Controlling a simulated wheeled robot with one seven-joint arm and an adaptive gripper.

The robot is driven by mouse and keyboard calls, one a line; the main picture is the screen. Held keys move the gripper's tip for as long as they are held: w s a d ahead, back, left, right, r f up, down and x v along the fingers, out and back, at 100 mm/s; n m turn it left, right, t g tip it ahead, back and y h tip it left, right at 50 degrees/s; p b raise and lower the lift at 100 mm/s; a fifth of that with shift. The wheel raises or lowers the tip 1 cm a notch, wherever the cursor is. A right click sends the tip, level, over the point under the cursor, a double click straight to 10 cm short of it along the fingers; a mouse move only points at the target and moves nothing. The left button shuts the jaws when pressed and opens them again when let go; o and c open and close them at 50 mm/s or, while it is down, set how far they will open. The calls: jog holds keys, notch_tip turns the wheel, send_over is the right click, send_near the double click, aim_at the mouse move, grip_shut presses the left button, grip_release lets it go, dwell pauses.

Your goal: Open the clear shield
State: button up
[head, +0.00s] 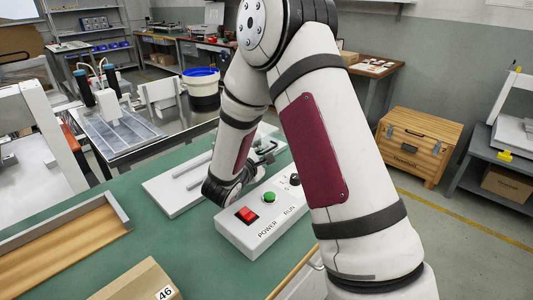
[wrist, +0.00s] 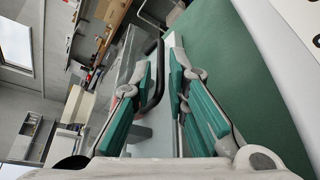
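In the wrist view the clear shield (wrist: 130,58) is a see-through panel at the left, with a black bar handle (wrist: 156,82) on it. My gripper (wrist: 162,58) has its two teal-padded fingers on either side of this handle. The handle lies close to the left finger, and a narrow gap shows before the right finger; I cannot tell whether the left finger touches it. In the head view my gripper (head: 266,152) is small and partly hidden by my arm, over the white fixture base (head: 170,188). The shield cannot be made out clearly there.
A white control box (head: 262,222) with a red power switch (head: 246,215) and green run button (head: 269,198) stands in front of the fixture on the green table (head: 190,255). A wooden tray (head: 60,250) and a cardboard box (head: 135,285) lie at the left front.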

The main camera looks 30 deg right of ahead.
jog(key=shift+x, duration=0.95)
grip_shut()
